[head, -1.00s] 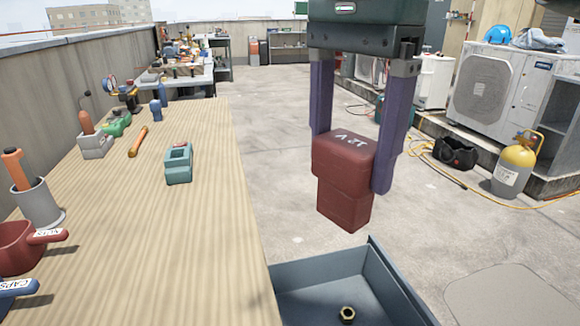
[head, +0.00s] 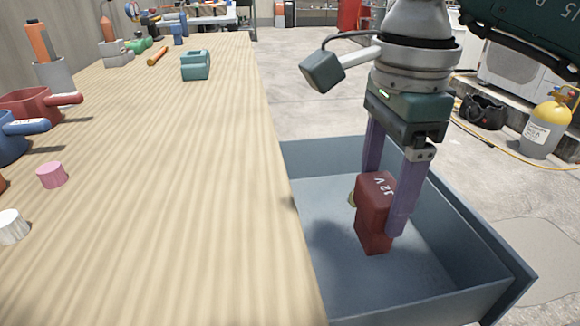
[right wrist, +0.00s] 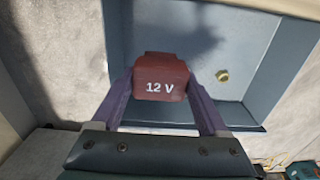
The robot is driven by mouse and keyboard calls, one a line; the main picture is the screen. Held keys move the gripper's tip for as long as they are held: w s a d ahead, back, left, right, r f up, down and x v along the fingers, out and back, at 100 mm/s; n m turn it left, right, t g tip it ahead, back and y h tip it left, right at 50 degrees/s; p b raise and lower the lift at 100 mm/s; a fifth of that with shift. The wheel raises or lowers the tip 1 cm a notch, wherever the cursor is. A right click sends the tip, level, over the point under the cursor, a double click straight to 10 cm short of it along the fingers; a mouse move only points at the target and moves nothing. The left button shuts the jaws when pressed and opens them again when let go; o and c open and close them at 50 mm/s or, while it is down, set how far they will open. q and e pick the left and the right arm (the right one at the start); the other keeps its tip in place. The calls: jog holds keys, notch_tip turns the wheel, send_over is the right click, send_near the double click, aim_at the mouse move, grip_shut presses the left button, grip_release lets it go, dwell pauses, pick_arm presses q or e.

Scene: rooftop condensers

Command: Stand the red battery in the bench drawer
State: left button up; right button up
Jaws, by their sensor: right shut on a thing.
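The red battery (head: 376,215), marked 12 V, is upright between the purple fingers of my right gripper (head: 382,204), which is shut on it. The battery is inside the open bench drawer (head: 480,262), within its blue-grey walls. I cannot tell whether its base touches the drawer floor. In the right wrist view the battery (right wrist: 160,78) sits between the fingertips, with the drawer floor around it. My left gripper is not in view.
A brass nut (head: 351,198) lies on the drawer floor beside the battery, and shows clear of it in the right wrist view (right wrist: 222,76). The wooden bench (head: 200,200) borders the drawer on the left. A teal charger (head: 196,65), mugs and caps stand on it.

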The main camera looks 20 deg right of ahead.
notch_tip(320, 180, down, 10)
jog(key=shift+r+b, duration=0.1)
jog(key=shift+b, duration=1.05)
jog(key=o, duration=1.6)
jog(key=shift+c, duration=0.2)
